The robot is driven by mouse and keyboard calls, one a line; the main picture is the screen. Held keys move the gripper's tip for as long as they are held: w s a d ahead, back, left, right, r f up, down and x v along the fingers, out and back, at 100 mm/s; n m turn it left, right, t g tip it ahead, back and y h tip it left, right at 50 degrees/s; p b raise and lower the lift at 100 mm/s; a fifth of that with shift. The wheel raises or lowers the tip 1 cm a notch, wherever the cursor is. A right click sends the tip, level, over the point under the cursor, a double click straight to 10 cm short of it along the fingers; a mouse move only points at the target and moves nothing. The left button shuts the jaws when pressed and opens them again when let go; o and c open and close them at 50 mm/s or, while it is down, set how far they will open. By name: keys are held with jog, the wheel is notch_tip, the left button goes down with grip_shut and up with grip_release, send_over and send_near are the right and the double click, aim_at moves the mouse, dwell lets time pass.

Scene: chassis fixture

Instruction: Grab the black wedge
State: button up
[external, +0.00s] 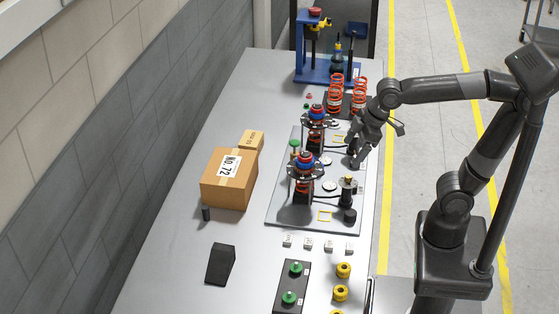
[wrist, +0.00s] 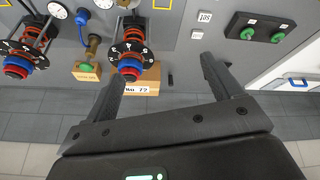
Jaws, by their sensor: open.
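The black wedge (external: 220,264) rests on the grey table at the near left in the external view, in front of the large cardboard box and apart from other objects. I cannot make it out in the wrist view, where my gripper may hide it. My gripper (external: 377,146) is above the right side of the fixture plate, well up and to the right of the wedge in the external view. Its two fingers are spread with nothing between them, as the wrist view also shows (wrist: 170,42).
The fixture plate (external: 258,222) carries red springs with dark discs. A cardboard box (external: 224,194) and a small black cylinder (external: 206,214) stand left of it. A black panel with green knobs (external: 291,283) lies right of the wedge. The table around the wedge is clear.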

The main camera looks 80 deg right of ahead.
jog(key=w+a+n+g, duration=0.1)
jog(key=w+a+n, duration=0.25)
jog(key=w, duration=0.55)
jog(key=n+g+y, duration=0.4)
jog(key=n, duration=0.6)
send_over(221, 253)
jog(key=d, duration=0.3)
notch_tip(221, 253, down, 16)
jog(key=shift+w+d+r, duration=0.1)
jog(key=shift+d+r, duration=0.05)
jog(key=shift+r, duration=0.1)
jog(key=x, duration=1)
jog(key=shift+f, duration=0.15)
jog(key=shift+c, duration=0.3)
